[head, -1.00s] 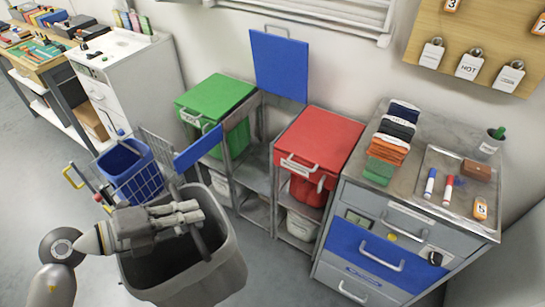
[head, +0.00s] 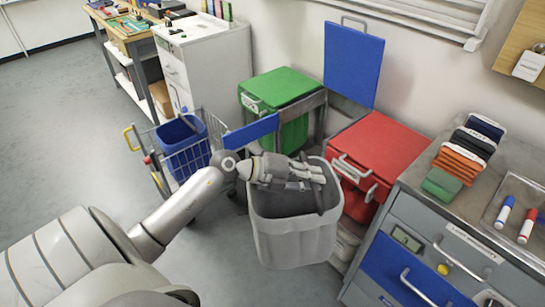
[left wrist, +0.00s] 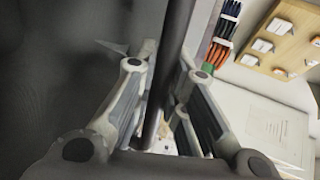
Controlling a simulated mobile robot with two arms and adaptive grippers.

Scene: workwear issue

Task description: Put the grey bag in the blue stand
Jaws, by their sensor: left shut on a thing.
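The grey bag (head: 290,240), a deep open-topped tub shape, hangs upright from my left gripper (head: 315,178) in the head view. The gripper is shut on its dark handle bar (head: 328,202), which also shows between the fingers in the left wrist view (left wrist: 172,70). The blue stand is the bay between the green and red units, with its blue lid (head: 354,62) raised upright. The bag is in front of this bay and hides its lower part. I cannot tell the gap between them. My right gripper is out of view.
A green-lidded unit (head: 280,88) stands left of the bay, a red-lidded one (head: 385,145) right of it, close to the bag. A wire cart (head: 188,158) with a blue bucket (head: 181,130) stands left. A drawer cabinet (head: 425,235) is at right. Floor at left is clear.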

